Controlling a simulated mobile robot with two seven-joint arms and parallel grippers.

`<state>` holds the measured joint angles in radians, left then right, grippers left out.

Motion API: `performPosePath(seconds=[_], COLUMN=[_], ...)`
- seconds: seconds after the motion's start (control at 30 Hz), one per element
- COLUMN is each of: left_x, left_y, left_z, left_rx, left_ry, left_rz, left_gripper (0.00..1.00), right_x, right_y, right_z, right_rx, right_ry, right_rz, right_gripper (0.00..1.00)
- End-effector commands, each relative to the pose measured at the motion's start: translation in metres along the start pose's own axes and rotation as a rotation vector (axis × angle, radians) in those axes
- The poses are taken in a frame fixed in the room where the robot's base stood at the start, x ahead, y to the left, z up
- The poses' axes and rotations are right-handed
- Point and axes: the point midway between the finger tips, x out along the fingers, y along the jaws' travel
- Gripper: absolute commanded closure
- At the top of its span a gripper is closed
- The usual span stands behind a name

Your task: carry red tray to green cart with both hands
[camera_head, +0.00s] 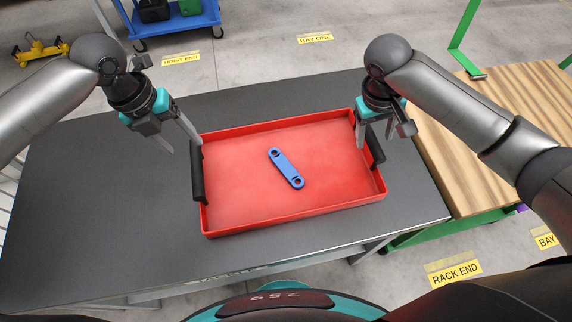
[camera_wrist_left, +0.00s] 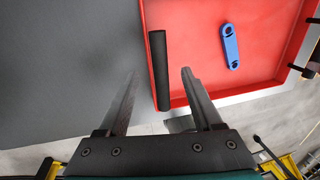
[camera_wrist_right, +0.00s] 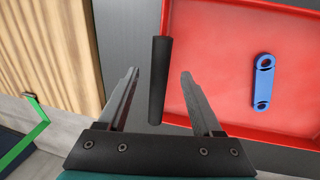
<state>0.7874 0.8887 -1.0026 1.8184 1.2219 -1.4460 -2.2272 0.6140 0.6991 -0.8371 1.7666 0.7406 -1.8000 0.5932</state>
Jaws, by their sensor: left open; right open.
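The red tray (camera_head: 240,215) lies flat on the dark grey table and holds a blue link (camera_head: 286,168). Its left black handle (camera_head: 197,172) and right black handle (camera_head: 374,147) are on its short sides. My left gripper (camera_head: 184,146) is open and empty above the left handle; in the left wrist view that handle (camera_wrist_left: 159,70) shows ahead, between the finger lines. My right gripper (camera_head: 375,134) is open near the right handle, which in the right wrist view (camera_wrist_right: 160,80) lies ahead between the fingers. The green cart (camera_head: 440,231) with a wooden top (camera_head: 510,120) stands right of the table.
The grey table (camera_head: 90,215) has free room left of the tray. A green upright frame (camera_head: 463,40) rises at the cart's far side. A blue cart (camera_head: 175,22) and a yellow jack (camera_head: 40,49) stand on the floor behind.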

Motion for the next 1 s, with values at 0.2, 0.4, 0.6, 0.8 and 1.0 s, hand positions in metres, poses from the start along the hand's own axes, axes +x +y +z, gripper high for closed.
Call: performPosePath(seconds=[0.2,0.4,0.6,0.8,1.0], left_x=[0.043,0.067,0.075,0.075,0.075], left_y=[0.000,0.000,0.000,0.000,0.000], left_z=[-0.001,0.000,0.000,0.000,0.000], left_rx=[-0.001,0.000,0.000,0.000,0.000], left_ry=[0.003,0.002,0.000,0.000,0.000], left_rz=[-0.001,-0.001,0.000,0.000,0.000], left_gripper=[0.33,0.33,0.33,0.33,0.50], right_x=[0.043,0.067,0.075,0.075,0.075], right_y=[0.000,0.000,0.000,0.000,0.000], right_z=[0.001,0.000,0.000,0.000,0.000], right_rx=[0.001,0.000,-0.001,-0.001,0.000], right_ry=[-0.005,-0.002,-0.001,0.000,-0.001], right_rz=[0.000,0.000,-0.001,-0.001,0.000], right_gripper=[0.33,0.33,0.33,0.33,0.50])
